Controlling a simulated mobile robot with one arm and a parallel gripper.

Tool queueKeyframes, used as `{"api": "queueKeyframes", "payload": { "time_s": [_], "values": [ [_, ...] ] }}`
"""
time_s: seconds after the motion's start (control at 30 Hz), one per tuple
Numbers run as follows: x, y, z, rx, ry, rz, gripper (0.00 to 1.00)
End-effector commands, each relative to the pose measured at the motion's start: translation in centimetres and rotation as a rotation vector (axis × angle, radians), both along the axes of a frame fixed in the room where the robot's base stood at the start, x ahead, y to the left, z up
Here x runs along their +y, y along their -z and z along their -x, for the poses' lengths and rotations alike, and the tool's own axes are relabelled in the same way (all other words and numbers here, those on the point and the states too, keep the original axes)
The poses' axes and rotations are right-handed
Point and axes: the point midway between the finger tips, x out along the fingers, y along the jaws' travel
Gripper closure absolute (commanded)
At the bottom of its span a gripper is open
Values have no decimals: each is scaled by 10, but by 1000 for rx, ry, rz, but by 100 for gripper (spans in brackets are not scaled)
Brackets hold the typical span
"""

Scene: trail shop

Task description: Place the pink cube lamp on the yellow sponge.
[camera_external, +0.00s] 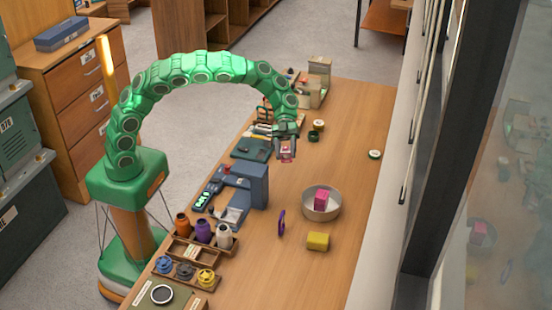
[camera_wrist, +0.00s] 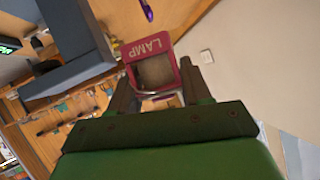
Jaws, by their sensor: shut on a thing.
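The pink cube lamp (camera_wrist: 152,48), a boxy frame marked LAMP, is between the two fingers of my gripper (camera_wrist: 158,88) in the wrist view. My gripper is shut on it. In the external view my gripper (camera_external: 286,143) holds the lamp (camera_external: 287,155) above the middle of the wooden table. The yellow sponge (camera_external: 318,241) lies on the table nearer the camera, below and slightly right of my gripper in the picture. Nothing rests on the sponge.
A round bowl (camera_external: 308,212) holding a pink block (camera_external: 321,199) stands just behind the sponge. A purple ring-like item (camera_external: 281,223) stands left of it. Table right of the sponge is clear.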

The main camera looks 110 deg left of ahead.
Motion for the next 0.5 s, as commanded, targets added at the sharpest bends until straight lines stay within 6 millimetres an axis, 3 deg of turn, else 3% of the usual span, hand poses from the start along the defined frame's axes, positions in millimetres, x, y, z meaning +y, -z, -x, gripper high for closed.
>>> {"api": "queueKeyframes", "payload": {
  "time_s": [0.3, 0.5],
  "values": [
    [-49, -3, -85, 14, -250, 7, 100],
    [-77, -9, -132, 24, -437, 14, 100]
  ]
}}
